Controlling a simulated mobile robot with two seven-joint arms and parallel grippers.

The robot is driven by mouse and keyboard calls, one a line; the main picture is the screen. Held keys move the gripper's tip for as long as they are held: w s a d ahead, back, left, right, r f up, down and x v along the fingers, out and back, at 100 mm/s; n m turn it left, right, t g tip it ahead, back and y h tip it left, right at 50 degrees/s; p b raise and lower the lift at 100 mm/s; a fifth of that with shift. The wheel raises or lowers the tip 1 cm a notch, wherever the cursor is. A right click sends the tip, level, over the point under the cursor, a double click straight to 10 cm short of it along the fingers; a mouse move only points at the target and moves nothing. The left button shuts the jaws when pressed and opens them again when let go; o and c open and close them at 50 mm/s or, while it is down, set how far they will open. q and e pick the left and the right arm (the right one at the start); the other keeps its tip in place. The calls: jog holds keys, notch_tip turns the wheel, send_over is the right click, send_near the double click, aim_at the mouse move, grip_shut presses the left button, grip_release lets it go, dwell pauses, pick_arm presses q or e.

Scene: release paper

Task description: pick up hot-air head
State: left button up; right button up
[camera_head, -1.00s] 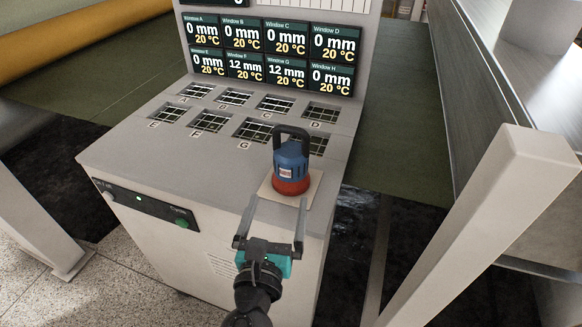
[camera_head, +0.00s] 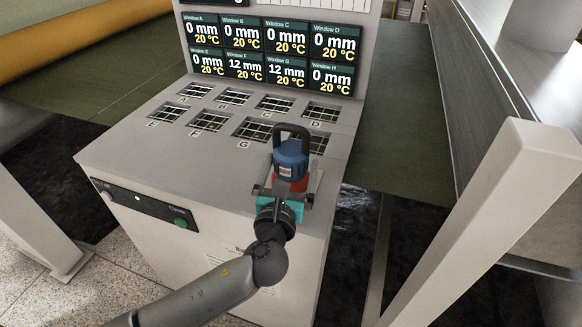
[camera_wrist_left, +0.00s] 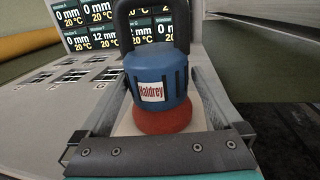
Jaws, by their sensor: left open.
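The hot-air head (camera_head: 290,162) has a blue body, a red base and a black loop handle. It stands upright on a pale square pad (camera_head: 314,182) at the near right of the grey cabinet top. My left gripper (camera_head: 285,186) is open, with its fingers on either side of the red base. In the left wrist view, the hot-air head (camera_wrist_left: 157,88) is centred between the open fingers (camera_wrist_left: 160,138), with a gap on both sides. The gripper hides part of the pad. My right gripper is not in view.
The grey cabinet (camera_head: 130,160) has several grated windows (camera_head: 256,130) in its top and a display panel (camera_head: 268,52) behind. A pale slanted post (camera_head: 490,210) stands at the right. The cabinet top left of the head is clear.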

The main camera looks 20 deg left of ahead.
aim_at(294, 150)
pick_arm(q)
jog(key=w, duration=0.3)
jog(key=shift+w+a+b, duration=0.3)
jog(key=shift+a+b, duration=0.05)
jog(key=shift+b, duration=0.05)
jog(key=shift+w+a, duration=0.1)
jog(key=shift+w, duration=0.45)
jog(key=c, duration=1.1)
grip_shut()
jog(key=shift+w+r, duration=0.1)
jog(key=shift+r, duration=0.1)
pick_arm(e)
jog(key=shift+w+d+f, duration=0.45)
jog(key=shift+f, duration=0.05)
